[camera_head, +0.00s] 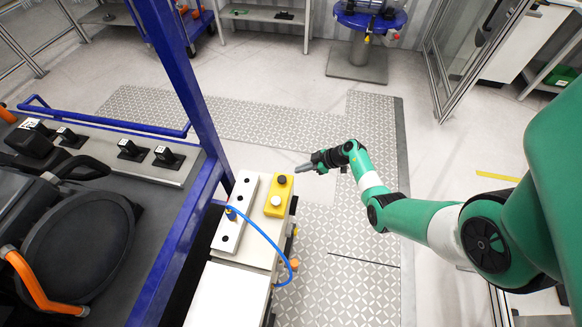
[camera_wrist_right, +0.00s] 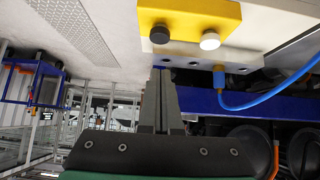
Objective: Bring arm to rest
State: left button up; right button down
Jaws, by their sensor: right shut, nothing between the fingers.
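My right arm (camera_head: 428,218) is green and white and reaches in from the right in the head view. Its gripper (camera_head: 303,168) is shut and empty, just beyond and to the right of the yellow button box (camera_head: 278,195). The gripper points left and hangs apart from the box. In the right wrist view the closed fingers (camera_wrist_right: 161,100) show in the lower middle, and the yellow button box (camera_wrist_right: 188,22) with a black and a white button is at the top. My left gripper is not in view.
A white block with holes (camera_head: 230,236) holds a plug with a blue cable (camera_head: 262,232) beside the box. A blue frame post (camera_head: 176,85) stands to the left, by a dark drive unit (camera_head: 78,238). The patterned floor (camera_head: 345,275) around the right arm is clear.

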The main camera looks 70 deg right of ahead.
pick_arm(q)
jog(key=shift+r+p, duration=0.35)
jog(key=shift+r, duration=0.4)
pick_arm(e)
jog(key=shift+v, duration=1.25)
jog(key=shift+w+d+r, duration=0.1)
